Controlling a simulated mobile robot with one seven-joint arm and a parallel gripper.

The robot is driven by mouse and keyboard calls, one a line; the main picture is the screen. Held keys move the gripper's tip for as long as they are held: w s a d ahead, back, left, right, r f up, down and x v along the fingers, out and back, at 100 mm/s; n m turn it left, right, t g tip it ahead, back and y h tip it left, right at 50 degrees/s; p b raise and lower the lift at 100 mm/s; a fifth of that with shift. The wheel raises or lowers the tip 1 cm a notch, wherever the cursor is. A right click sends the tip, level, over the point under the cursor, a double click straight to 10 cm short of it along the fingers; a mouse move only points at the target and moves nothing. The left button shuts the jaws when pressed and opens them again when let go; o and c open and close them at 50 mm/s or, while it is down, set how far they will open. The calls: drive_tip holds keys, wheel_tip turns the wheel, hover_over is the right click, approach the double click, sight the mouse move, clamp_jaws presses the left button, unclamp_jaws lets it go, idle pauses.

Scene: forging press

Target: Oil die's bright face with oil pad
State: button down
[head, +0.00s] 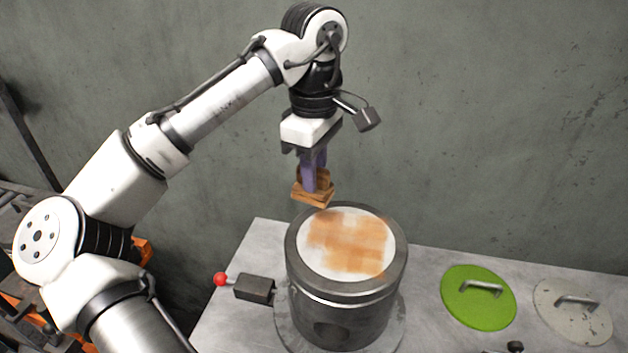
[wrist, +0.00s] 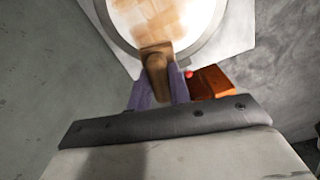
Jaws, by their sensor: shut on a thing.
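The die (head: 345,300) is a dark metal cylinder on the table, with a bright round face (head: 384,228) on top. Orange-brown oil smears cover much of the middle of the face; pale bare parts show around its rim. The face and smears also show at the top of the wrist view (wrist: 195,22). My gripper (head: 316,186) has purple fingers shut on the oil pad (head: 312,196), a brown block with a handle. The pad is above the back left edge of the die, seemingly clear of the face. In the wrist view the pad's handle (wrist: 157,72) is between the fingers.
A dark box with a red-knobbed lever (head: 254,288) is left of the die. A green round lid (head: 478,297) and a grey round lid (head: 572,312), both with handles, lie on the table (head: 432,262) to the right. A grey wall stands behind.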

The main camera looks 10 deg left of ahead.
drive_tip(key=shift+r, duration=0.25)
drive_tip(key=shift+r, duration=1.4)
